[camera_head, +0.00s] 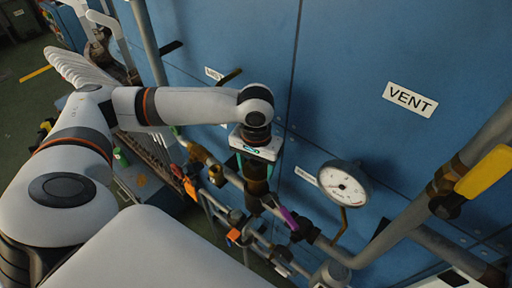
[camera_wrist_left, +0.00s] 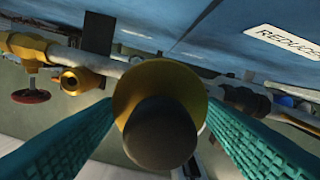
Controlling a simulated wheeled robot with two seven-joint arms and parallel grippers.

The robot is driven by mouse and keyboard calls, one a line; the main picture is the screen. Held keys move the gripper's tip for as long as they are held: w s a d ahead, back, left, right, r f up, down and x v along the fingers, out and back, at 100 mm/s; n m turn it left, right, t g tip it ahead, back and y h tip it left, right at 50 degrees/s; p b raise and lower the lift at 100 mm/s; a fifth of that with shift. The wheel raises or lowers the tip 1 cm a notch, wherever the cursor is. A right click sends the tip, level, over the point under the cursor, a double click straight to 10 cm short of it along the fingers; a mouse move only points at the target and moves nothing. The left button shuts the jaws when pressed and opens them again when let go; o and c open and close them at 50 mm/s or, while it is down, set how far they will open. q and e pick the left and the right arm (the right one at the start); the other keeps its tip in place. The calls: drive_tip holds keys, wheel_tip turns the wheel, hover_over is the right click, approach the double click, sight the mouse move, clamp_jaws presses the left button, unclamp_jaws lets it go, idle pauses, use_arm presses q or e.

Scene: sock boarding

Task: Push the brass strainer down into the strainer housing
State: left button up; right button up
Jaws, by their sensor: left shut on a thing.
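My left gripper (camera_head: 256,178) points down at the pipework in front of the blue cabinet. Its teal fingers are shut on the brass strainer, which shows in the left wrist view as a dark round end (camera_wrist_left: 160,133) with a brass-yellow body (camera_wrist_left: 155,82) beyond it. In the head view a dark brown cylinder shows between and below the fingers, in line with the pipe. The strainer housing cannot be told apart clearly there; the strainer and fingers hide it in the wrist view. I cannot tell how deep the strainer sits. My right gripper is not in view.
A round pressure gauge (camera_head: 343,185) and a purple lever (camera_head: 289,218) stand right of the gripper. An orange handle (camera_head: 190,187) is to its left, and a yellow handle (camera_head: 484,172) is at far right. The wrist view shows a red handwheel (camera_wrist_left: 30,96).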

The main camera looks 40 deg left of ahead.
use_arm(q)
drive_tip(key=shift+f+b, duration=0.85)
drive_tip(key=shift+f, duration=2.85)
drive_tip(key=o, duration=1.4)
drive_tip(key=shift+o, duration=1.1)
drive_tip(key=shift+a, duration=0.1)
drive_tip(key=shift+s+a, duration=0.1)
drive_tip(key=shift+d, duration=0.2)
